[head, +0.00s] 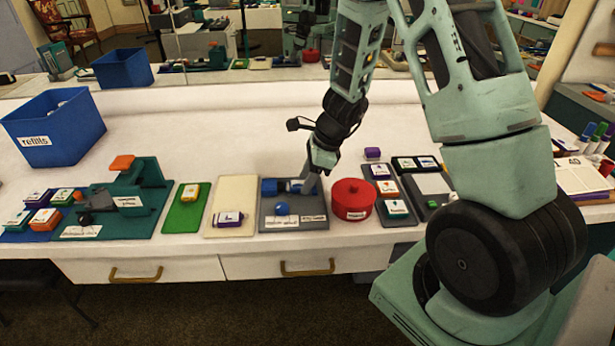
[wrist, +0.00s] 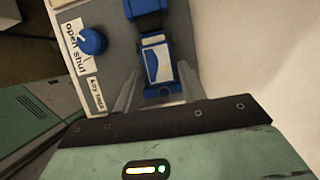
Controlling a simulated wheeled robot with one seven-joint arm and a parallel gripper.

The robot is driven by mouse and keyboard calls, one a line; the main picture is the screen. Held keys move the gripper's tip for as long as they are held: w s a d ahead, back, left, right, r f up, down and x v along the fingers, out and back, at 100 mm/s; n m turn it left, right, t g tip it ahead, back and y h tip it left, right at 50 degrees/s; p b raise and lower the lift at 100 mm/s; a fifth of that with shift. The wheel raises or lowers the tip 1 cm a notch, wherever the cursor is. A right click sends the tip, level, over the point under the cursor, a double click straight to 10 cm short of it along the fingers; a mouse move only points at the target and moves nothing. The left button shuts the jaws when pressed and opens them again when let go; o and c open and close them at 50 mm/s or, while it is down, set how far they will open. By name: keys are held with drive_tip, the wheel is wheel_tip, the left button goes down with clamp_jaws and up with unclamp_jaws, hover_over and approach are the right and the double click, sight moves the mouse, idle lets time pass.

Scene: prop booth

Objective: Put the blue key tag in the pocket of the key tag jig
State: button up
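The key tag jig (head: 310,210) is a grey plate on the table with a blue knob (wrist: 92,41), labels reading "open shut" and "key tags", and a blue block (wrist: 145,10). The blue key tag (wrist: 158,62) has a white face and lies at the end of that block. I cannot tell whether it is fully seated in a pocket. My gripper (wrist: 159,78) reaches down over the jig, also in the head view (head: 310,187). Its two fingers stand either side of the tag with visible gaps, so it is open. The tag is mostly hidden in the head view.
A red round tin (head: 352,199) stands close right of the jig, then a dark tray of tags (head: 391,187). A cream board (head: 235,195) with a purple tag lies left, then a green board (head: 186,215) and a teal press (head: 130,205).

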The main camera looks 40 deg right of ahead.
drive_tip(key=shift+o, duration=1.3)
drive_tip(key=p+v, duration=0.3)
drive_tip(key=v, duration=1.4)
drive_tip(key=shift+r+p, duration=0.25)
drive_tip(key=shift+p, duration=0.15)
